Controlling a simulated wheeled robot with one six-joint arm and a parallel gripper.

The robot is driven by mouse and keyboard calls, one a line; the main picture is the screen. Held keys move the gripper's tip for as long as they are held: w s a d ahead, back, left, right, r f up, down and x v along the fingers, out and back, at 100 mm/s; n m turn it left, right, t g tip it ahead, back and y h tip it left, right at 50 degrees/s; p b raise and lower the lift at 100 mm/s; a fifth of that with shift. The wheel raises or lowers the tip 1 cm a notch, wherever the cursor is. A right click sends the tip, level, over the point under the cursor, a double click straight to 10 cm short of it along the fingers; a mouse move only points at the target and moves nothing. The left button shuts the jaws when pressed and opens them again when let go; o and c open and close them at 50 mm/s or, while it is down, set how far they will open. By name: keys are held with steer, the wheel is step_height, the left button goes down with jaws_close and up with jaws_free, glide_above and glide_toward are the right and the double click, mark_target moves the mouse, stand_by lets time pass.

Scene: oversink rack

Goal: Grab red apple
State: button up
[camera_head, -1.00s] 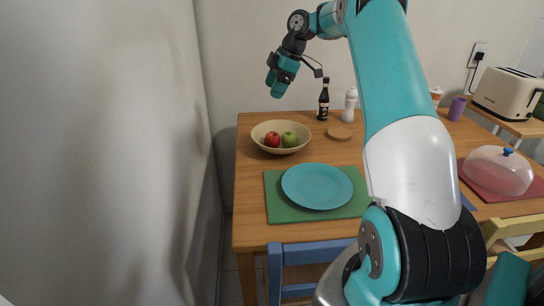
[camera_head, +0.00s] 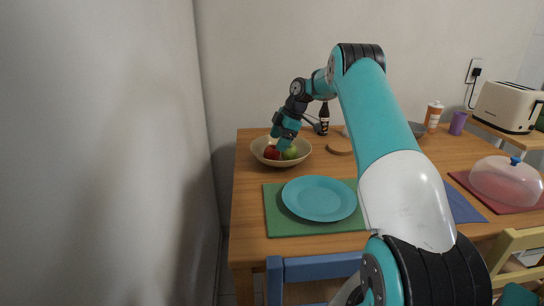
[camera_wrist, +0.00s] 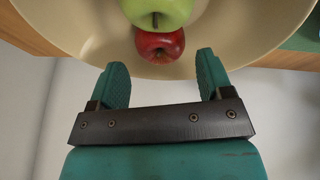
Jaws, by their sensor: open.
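The red apple (camera_head: 271,153) lies in a cream bowl (camera_head: 262,161) at the table's far left, touching or close beside a green apple (camera_head: 290,153). My gripper (camera_head: 282,147) is just above the bowl. In the wrist view, my gripper (camera_wrist: 160,72) is open and empty. The red apple (camera_wrist: 160,46) appears ahead of and roughly between the fingertips, partly covered by the green apple (camera_wrist: 158,10). The bowl's wall (camera_wrist: 100,38) surrounds both apples. I cannot tell the exact gap between the fingers and the red apple.
A teal plate (camera_head: 319,198) on a green mat (camera_head: 285,226) lies in front of the bowl. A dark bottle (camera_head: 324,119) and a round wooden coaster (camera_head: 340,147) are at the back. A wall borders the left. A clear dome (camera_head: 505,180) stands right.

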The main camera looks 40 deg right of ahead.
mark_target(274, 151)
steer(key=x, duration=0.5)
steer(key=shift+d+f, duration=0.1)
steer(key=shift+d, duration=0.05)
steer(key=c, duration=0.6)
steer(key=shift+c, duration=0.6)
